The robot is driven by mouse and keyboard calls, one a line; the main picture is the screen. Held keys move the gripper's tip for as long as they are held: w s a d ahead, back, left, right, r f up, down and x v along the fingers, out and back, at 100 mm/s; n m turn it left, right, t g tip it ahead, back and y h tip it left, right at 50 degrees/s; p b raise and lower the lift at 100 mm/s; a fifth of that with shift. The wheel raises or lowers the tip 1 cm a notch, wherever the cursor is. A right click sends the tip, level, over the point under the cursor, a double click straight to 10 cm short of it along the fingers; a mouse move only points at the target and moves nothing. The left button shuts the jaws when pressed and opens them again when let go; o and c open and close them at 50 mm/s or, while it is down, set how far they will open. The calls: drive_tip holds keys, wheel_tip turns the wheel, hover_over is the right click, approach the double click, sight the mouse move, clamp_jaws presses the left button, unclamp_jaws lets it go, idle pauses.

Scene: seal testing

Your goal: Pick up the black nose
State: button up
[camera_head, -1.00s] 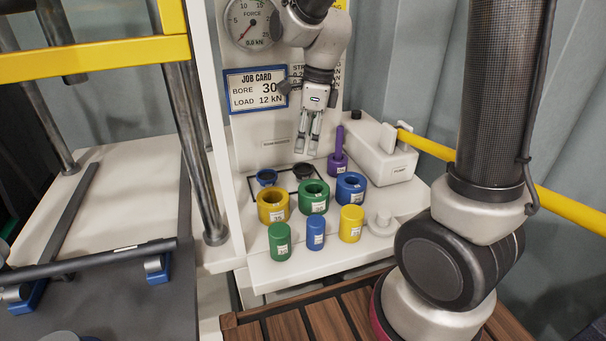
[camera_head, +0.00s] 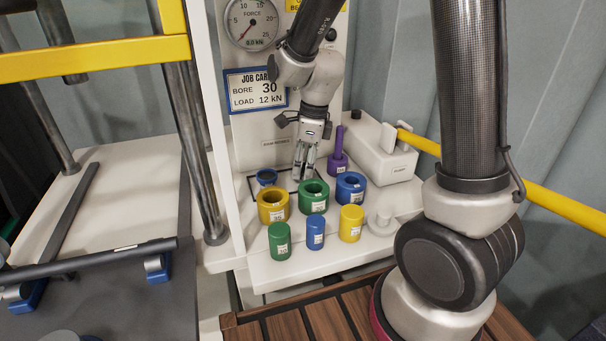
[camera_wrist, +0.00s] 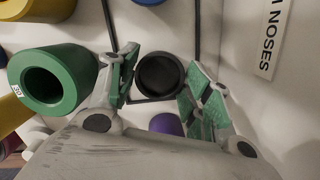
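The black nose is a short dark ring-shaped cup (camera_wrist: 160,76) standing within a dark square outline on the white bench, seen from above in the wrist view. My gripper (camera_wrist: 158,72) is open, with one green-padded finger on each side of the nose. Contact between fingers and nose cannot be made out. In the head view my gripper (camera_head: 303,177) points down at the back of the bench, behind the green ring (camera_head: 314,209), and mostly hides the black nose.
Yellow (camera_head: 272,219) and blue (camera_head: 351,200) rings flank the green ring. A purple post piece (camera_head: 338,164) and the white pump box (camera_head: 388,165) are to the right. Several coloured cylinders stand in front.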

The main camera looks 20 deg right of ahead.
drive_tip(key=c, duration=0.6)
drive_tip(key=shift+r, duration=0.1)
wheel_tip(320, 180, up, 28)
drive_tip(key=shift+f, duration=0.1)
drive_tip(key=shift+s, duration=0.1)
